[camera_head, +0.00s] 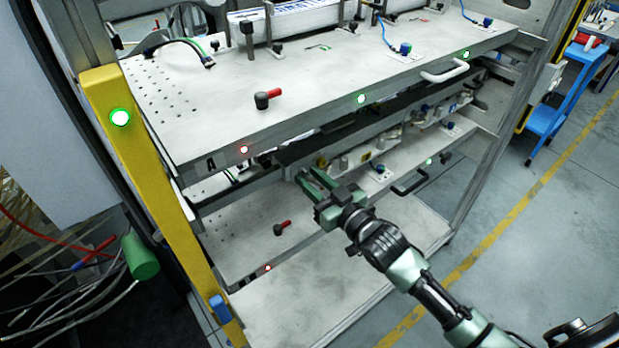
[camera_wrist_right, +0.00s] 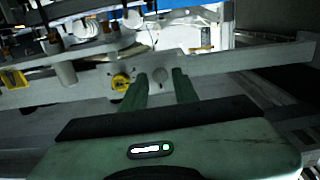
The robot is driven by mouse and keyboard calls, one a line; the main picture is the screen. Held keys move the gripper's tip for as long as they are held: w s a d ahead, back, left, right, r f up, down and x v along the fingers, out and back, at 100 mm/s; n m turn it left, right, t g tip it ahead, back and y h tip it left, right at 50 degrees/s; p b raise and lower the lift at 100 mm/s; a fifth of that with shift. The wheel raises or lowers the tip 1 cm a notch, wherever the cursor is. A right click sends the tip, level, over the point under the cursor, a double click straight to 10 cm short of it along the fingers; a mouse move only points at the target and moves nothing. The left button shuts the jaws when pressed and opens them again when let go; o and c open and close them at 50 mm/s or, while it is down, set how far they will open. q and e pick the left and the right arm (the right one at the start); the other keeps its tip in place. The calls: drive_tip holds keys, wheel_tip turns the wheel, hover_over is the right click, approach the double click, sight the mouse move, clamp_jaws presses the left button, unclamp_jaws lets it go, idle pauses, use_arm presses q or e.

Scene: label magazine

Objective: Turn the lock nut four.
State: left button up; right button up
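My right gripper (camera_head: 308,180) reaches in between the upper and lower shelves of the rack in the head view. In the right wrist view its two green fingers (camera_wrist_right: 159,80) are apart with a gap between them. Beyond that gap is a light metal plate (camera_wrist_right: 192,67) with a grey round part (camera_wrist_right: 160,75) that could be a lock nut. I cannot tell which part is lock nut four, or whether the fingers touch anything. My left gripper is not in view.
The upper shelf (camera_head: 200,110) overhangs my right gripper. The lower shelf (camera_head: 245,215) carries a red-handled lever (camera_head: 282,228). A yellow post (camera_head: 150,180) stands at the left. A blue cart (camera_head: 560,95) stands beyond the rack at right, with clear floor between.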

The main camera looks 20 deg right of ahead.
drive_tip(key=b+v, duration=0.1)
drive_tip(key=v, duration=0.6)
idle(0.3)
